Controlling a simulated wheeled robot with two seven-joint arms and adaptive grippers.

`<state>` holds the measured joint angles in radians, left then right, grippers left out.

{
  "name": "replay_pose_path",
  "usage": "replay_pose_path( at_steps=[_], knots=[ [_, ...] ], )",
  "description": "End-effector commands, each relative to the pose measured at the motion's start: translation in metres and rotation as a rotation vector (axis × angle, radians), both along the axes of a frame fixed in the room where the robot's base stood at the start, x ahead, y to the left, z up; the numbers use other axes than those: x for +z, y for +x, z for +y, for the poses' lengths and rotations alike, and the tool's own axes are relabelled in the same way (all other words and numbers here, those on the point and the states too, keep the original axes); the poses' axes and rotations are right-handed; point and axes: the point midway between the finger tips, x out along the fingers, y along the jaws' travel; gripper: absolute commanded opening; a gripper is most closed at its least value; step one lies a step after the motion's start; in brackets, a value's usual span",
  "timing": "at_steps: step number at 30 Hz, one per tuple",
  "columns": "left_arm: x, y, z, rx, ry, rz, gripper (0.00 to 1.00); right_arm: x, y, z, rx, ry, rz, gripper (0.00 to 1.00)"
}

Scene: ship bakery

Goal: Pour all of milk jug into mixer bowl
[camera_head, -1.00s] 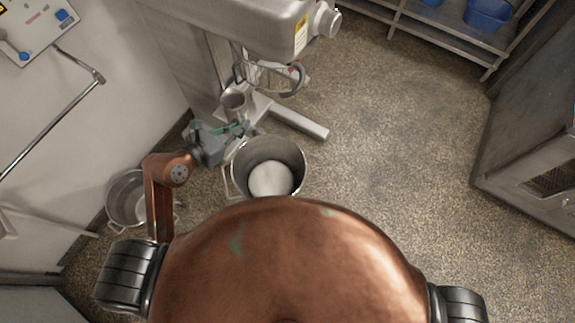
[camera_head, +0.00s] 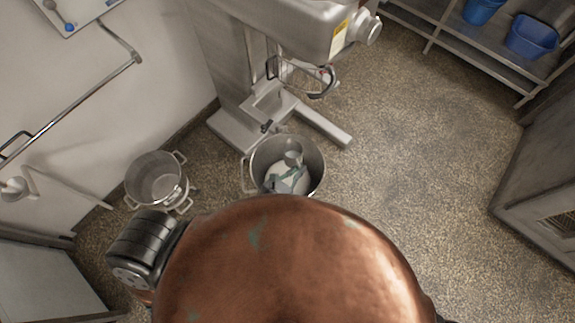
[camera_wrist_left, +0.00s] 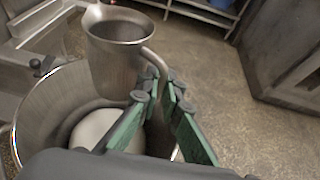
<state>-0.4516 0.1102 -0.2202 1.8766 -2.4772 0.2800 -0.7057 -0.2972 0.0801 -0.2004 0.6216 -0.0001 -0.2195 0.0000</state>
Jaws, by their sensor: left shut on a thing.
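The steel milk jug (camera_wrist_left: 117,60) shows in the wrist view with its rim up and its spout and opening visible. My left gripper (camera_wrist_left: 165,85) is shut on the jug's handle. In the head view the jug (camera_head: 293,158) and my left gripper (camera_head: 288,181) appear over the mouth of the steel mixer bowl (camera_head: 319,170). The bowl stands on the floor in front of the mixer; its wall also shows in the wrist view (camera_wrist_left: 38,105). White material (camera_wrist_left: 95,128) lies in the bowl. I cannot see the jug's contents or any stream. My right gripper is not in view.
The mixer (camera_head: 320,20) stands behind the bowl, its base legs on the floor. A steel pot (camera_head: 152,176) with handles stands to the left near the wall. A rack with blue tubs (camera_head: 532,36) is at the top right. Floor right of the bowl is clear.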

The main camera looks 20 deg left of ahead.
Motion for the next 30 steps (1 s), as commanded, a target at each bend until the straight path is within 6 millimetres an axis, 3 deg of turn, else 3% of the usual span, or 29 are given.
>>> replay_pose_path(
  at_steps=[1,6,13,18,30],
  knots=[
    [-0.014,-0.011,-0.009,0.007,-0.002,0.006,0.0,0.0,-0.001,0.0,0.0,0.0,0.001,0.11],
    [-0.049,-0.048,-0.038,0.026,0.0,0.004,0.0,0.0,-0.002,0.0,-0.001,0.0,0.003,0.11],
    [-0.071,-0.084,-0.066,0.037,0.0,-0.002,0.0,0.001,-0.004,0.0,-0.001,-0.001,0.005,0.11],
    [-0.075,-0.093,-0.073,0.04,0.0,-0.005,0.0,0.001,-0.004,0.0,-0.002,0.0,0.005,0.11],
    [-0.073,-0.093,-0.073,0.039,-0.009,0.004,0.0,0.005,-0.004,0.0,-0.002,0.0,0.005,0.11]
  ],
)
